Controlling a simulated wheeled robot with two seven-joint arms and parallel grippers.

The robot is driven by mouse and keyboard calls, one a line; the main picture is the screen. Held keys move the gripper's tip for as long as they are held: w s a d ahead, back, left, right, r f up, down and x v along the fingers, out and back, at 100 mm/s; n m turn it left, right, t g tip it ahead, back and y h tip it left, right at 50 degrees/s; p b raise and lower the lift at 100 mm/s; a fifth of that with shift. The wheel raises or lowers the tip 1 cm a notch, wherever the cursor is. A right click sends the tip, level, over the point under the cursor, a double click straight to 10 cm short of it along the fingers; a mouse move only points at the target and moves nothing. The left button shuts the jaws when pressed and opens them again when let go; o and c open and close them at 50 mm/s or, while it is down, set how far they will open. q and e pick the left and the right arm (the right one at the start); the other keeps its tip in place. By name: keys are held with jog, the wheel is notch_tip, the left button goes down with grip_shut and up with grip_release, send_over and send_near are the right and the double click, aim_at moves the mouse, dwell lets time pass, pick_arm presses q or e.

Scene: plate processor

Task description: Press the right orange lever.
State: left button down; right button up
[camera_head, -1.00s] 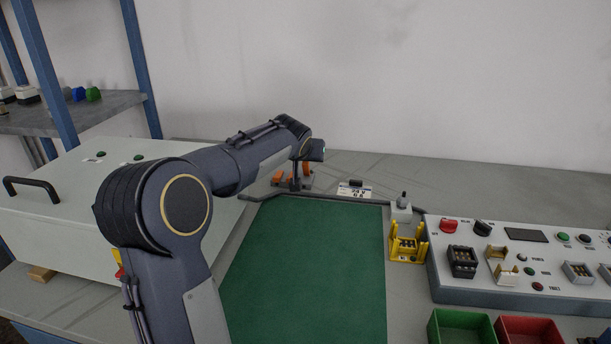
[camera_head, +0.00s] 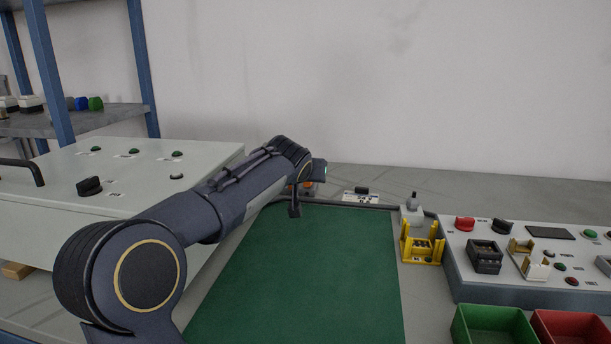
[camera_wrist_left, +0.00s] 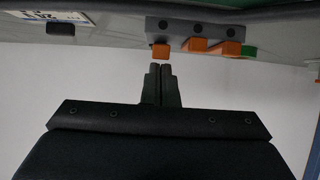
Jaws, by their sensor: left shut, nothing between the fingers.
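A grey block (camera_wrist_left: 172,28) with several orange levers is at the top of the left wrist view, which is upside down. The lever at its left end there (camera_wrist_left: 160,52), on the label side, is the right orange lever. My left gripper (camera_wrist_left: 160,68) is shut and empty, its fingertips lined up with that lever and very close to it; I cannot tell whether they touch. In the head view the gripper (camera_head: 295,211) points down at the mat's back edge, and my arm hides most of the block, with a little orange (camera_head: 309,184) showing. My right gripper is not in view.
A green mat (camera_head: 300,270) covers the middle of the table. A label plate (camera_head: 361,197), a yellow fixture (camera_head: 420,244) and a control panel (camera_head: 480,270) stand to the right. A pale box (camera_head: 60,210) stands left. A dark cable runs along the mat's back edge.

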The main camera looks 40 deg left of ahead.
pick_arm(q)
jog(key=shift+w+a+p, duration=0.3)
jog(key=shift+w+a, duration=0.1)
jog(key=shift+w, duration=0.25)
jog(key=r+p, duration=0.3)
jog(key=r, duration=0.1)
jog(key=shift+w+a+p, duration=0.15)
jog(key=shift+w+p, duration=0.1)
jog(key=shift+p, duration=0.05)
jog(key=shift+s+d, duration=0.2)
jog(key=shift+s, duration=0.1)
jog(key=s+d, duration=0.1)
jog(key=s, duration=0.1)
jog(key=s+d+f+b, duration=0.1)
jog(key=s+d, duration=0.1)
jog(key=s, duration=0.1)
jog(key=s+d, duration=0.1)
jog(key=s, duration=0.2)
jog(key=shift+d+f, duration=0.15)
jog(key=shift+f, duration=0.1)
